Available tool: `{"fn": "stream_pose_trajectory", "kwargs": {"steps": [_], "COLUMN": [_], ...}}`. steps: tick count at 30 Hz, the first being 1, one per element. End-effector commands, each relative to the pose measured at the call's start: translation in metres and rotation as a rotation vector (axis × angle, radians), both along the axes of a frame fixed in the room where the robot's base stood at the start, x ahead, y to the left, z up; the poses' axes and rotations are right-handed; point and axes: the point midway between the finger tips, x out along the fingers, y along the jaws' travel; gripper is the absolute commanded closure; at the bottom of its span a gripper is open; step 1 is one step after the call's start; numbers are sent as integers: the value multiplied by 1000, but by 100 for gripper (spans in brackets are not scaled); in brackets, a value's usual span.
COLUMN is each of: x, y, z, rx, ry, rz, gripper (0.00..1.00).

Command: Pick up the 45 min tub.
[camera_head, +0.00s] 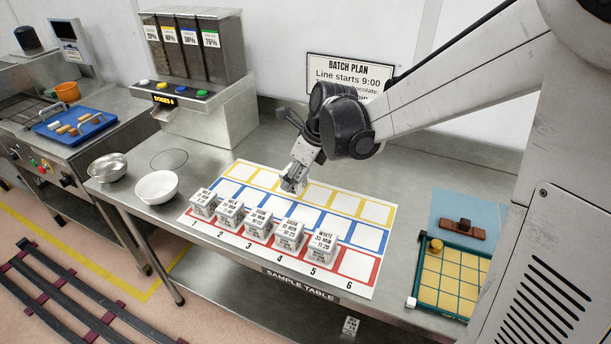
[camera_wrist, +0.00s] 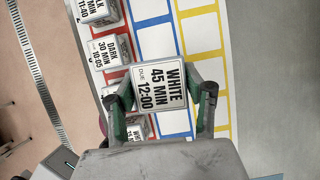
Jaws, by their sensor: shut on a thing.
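The 45 min tub (camera_wrist: 160,84) is a white-topped block labelled WHITE 45 MIN DUE 12:00 in the wrist view. My gripper (camera_wrist: 161,92) is shut on it, with one finger on each side. In the head view my gripper (camera_head: 301,158) is over the sample mat, and the held tub (camera_head: 293,181) hangs below it near the blue and yellow rows. Its gap above the mat is hard to judge. Several other tubs stand along the red row, one of them a tub marked WHITE (camera_head: 322,248) at number 5.
The sample mat (camera_head: 358,263) has red, blue and yellow rows; red square 6 is empty. White and metal bowls (camera_head: 156,187) stand left, below the dispenser (camera_head: 205,115). A yellow-celled mould (camera_head: 447,278) lies right. Another tub (camera_head: 350,326) shows below the table edge.

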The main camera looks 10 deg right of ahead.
Motion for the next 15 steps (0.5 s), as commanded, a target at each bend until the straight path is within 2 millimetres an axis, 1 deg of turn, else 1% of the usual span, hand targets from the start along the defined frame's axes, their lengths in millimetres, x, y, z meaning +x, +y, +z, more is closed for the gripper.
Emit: {"fn": "stream_pose_trajectory", "kwargs": {"steps": [1,6,11,15], "x": [-4,-10,-12,-13], "y": [5,15,18,18], "z": [3,11,19,33], "rx": [0,-1,-1,-1], "ry": [0,0,1,1], "rz": [1,1,0,0], "gripper": [84,84,84,84]}}
